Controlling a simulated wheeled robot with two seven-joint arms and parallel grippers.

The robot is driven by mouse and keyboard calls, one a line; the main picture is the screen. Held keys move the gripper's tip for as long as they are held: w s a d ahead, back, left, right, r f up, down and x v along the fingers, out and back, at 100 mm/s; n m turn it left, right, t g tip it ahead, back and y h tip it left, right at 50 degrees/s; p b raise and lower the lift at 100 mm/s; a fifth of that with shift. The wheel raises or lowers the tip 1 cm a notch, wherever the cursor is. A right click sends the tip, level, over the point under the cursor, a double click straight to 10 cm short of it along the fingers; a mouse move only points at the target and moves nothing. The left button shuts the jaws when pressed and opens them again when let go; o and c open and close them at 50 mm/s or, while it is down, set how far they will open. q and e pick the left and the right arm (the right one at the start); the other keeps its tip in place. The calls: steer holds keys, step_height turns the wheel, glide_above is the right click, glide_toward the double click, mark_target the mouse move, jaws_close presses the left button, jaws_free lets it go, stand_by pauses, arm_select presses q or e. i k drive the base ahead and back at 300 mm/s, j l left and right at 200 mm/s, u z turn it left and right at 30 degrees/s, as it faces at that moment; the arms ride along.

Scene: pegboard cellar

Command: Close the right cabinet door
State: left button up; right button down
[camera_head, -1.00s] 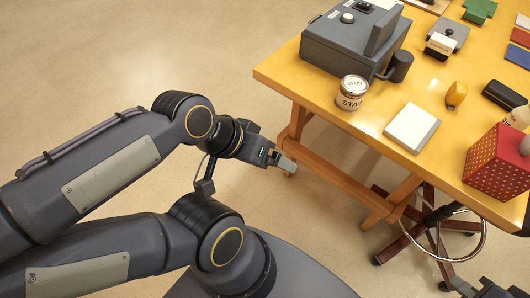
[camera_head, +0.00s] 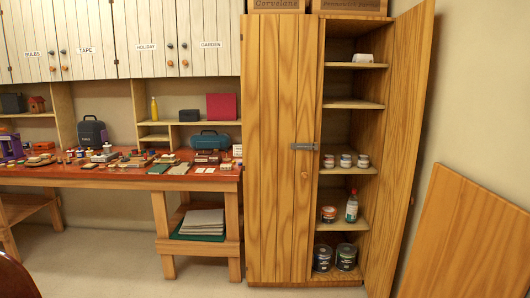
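A tall wooden cabinet stands against the wall in the head view. Its right door (camera_head: 408,130) stands open, swung out to the right, and shelves show inside. Its left door (camera_head: 272,170) is shut, and a grey metal latch bar (camera_head: 303,146) sits at that door's right edge. The shelves hold small cans (camera_head: 345,161), a bottle (camera_head: 352,206), larger tins (camera_head: 346,257) and a white item (camera_head: 362,58). Neither of my grippers is in view.
A wooden panel (camera_head: 470,240) leans at the right, near the open door. A cluttered workbench (camera_head: 120,180) stands left of the cabinet, below white wall cupboards (camera_head: 90,35). A dark rounded chair part (camera_head: 15,280) is at bottom left. Some floor (camera_head: 110,270) is clear before the bench.

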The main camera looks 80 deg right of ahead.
mark_target(413, 34)
steer(key=z, duration=3.1)
steer(key=i+u, duration=0.3)
steer(key=i, duration=0.15)
steer(key=i+z, duration=0.1)
steer(key=i, duration=0.55)
steer(key=i+j+z, duration=0.1)
steer(key=i, duration=0.55)
steer(key=i+z, duration=0.25)
steer(key=z, duration=0.2)
steer(key=i+z, duration=0.3)
steer(key=z, duration=0.15)
steer(key=i+j+z, duration=0.1)
steer(key=i+z, duration=0.15)
steer(key=z, duration=0.15)
